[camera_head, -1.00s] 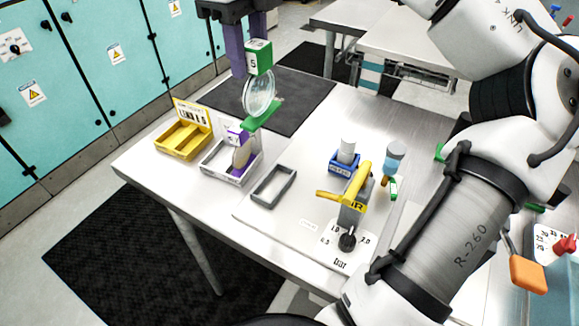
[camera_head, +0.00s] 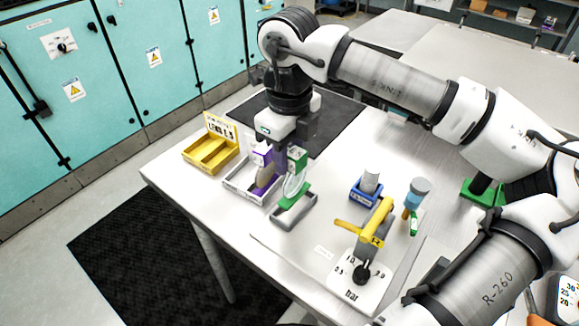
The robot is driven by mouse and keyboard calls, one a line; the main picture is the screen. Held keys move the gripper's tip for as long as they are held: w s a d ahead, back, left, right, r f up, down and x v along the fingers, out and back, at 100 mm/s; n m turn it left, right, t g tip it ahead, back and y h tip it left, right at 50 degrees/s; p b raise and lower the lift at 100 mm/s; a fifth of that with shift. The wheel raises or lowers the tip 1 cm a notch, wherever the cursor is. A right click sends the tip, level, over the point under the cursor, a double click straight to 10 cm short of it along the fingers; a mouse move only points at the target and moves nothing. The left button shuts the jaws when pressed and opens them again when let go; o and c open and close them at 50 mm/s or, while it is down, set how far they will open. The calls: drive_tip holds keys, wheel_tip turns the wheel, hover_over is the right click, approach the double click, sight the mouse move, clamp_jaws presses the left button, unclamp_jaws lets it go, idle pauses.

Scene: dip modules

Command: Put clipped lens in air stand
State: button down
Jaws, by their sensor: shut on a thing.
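The clipped lens (camera_head: 294,186) is a clear round disc, upright, with a green block at its top and a green bar (camera_head: 290,200) at its bottom. The lens is in front of the grey open frame (camera_head: 310,217), with the green bar over or at the frame's upper left part. I cannot tell whether the bar touches it. No label marks any holder readably as the air stand.
A white tray (camera_head: 238,187) just left holds another lens with purple clips (camera_head: 265,177). A yellow tray (camera_head: 203,160) stands further left. A blue holder with a white cylinder (camera_head: 368,187), a yellow-handled lever device (camera_head: 374,225) and a blue-topped item (camera_head: 419,187) stand to the right.

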sight(289, 173)
drive_tip(key=shift+f+p, duration=0.4)
drive_tip(key=shift+f, duration=1.95)
drive_tip(key=shift+f, duration=0.15)
drive_tip(key=c, duration=1)
unclamp_jaws()
drive_tip(key=shift+r, duration=0.2)
wheel_tip(289, 173, up, 12)
drive_tip(key=shift+b, duration=1.05)
